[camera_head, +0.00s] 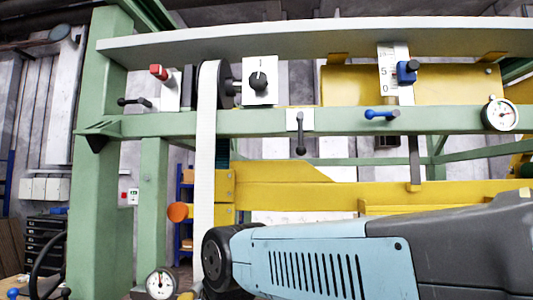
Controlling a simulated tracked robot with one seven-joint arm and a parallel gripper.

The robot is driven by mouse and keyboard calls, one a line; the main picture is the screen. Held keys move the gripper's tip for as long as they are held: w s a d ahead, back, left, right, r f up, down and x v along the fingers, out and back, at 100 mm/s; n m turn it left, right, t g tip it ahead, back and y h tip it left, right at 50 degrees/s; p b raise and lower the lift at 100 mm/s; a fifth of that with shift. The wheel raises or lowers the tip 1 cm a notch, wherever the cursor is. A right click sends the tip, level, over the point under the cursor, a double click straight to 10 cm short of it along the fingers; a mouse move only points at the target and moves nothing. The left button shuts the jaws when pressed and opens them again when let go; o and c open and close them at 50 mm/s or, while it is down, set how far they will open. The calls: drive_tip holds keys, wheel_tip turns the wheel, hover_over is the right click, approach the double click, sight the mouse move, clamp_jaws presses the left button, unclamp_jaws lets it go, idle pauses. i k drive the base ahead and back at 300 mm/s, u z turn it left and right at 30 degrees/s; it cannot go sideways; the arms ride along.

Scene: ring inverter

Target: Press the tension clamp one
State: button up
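I cannot tell for sure which fitting is tension clamp one. Candidates on the green frame are a black lever (134,102) lying level at the left, a black lever (300,136) hanging down on a white plate in the middle, and a blue-ended lever (382,114) lying level at the right. A blue knob (407,72) sits by a white numbered scale (394,56) above the blue lever. My gripper is not seen, so its distance to these fittings cannot be told.
A white belt (206,150) hangs vertically left of centre.

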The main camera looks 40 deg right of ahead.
sight(301, 151)
drive_tip(key=z, duration=0.65)
drive_tip(key=k, duration=0.9)
drive_tip(key=u, duration=0.3)
drive_tip(key=i, duration=0.5)
